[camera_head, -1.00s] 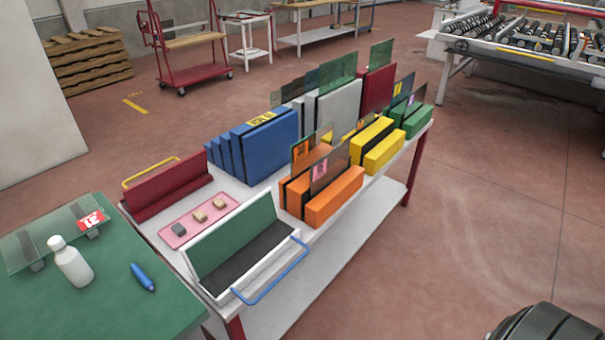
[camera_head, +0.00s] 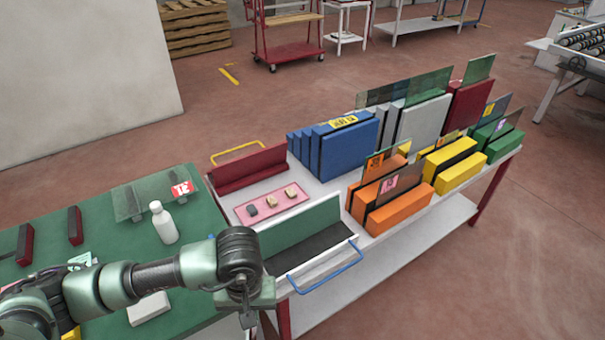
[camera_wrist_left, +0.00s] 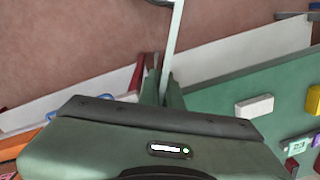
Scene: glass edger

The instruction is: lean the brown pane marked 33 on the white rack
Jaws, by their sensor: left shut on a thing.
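My left gripper (camera_head: 247,314) hangs at the front left corner of the white rack, by the edge of the green table. In the left wrist view its fingers (camera_wrist_left: 163,88) are shut on a thin pale pane (camera_wrist_left: 174,42), seen edge-on; its colour and mark cannot be read. The white rack (camera_head: 318,269) has a green back, a dark base and a blue handle; no pane leans in it. A brownish pane with a pink tag (camera_head: 402,182) stands in the orange blocks, its number unreadable. My right gripper is not in view.
The green table (camera_head: 110,240) holds a clear pane with a red tag (camera_head: 150,195), a white bottle (camera_head: 163,224) and a white block (camera_head: 149,308). Behind the white rack are a pink tray (camera_head: 272,205) and a dark red rack (camera_head: 249,171). Blue blocks (camera_head: 350,150) stand farther back.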

